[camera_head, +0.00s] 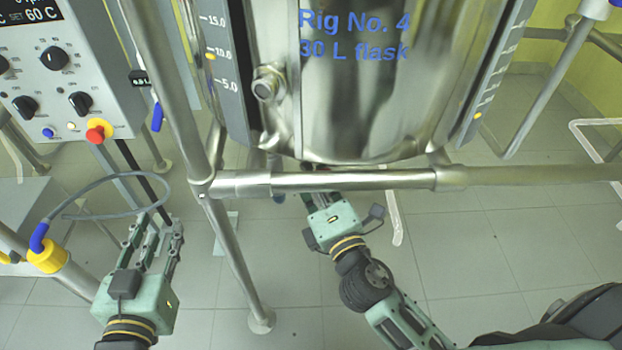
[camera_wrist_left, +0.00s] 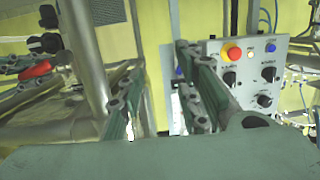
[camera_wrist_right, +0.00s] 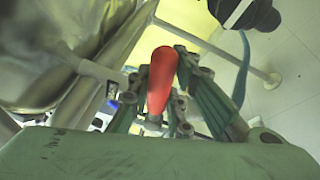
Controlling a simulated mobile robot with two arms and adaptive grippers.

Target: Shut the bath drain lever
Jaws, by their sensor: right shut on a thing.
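The bath drain lever has a red handle (camera_wrist_right: 162,80), seen in the right wrist view between the fingers of my right gripper (camera_wrist_right: 168,105). That gripper is shut on it. In the head view, my right gripper (camera_head: 320,195) reaches under the steel bath (camera_head: 350,110), behind a horizontal frame tube, and its fingertips and the lever are hidden there. A red handle also shows at the left of the left wrist view (camera_wrist_left: 36,71). My left gripper (camera_head: 155,240) is open and empty, low at the left; its spread fingers show in the left wrist view (camera_wrist_left: 160,95).
A horizontal frame tube (camera_head: 330,181) crosses just in front of the bath, joined to an upright post (camera_head: 165,80). A control box (camera_head: 60,75) with knobs and a red button is at upper left. A yellow-collared fitting with a grey hose (camera_head: 48,255) is beside my left gripper.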

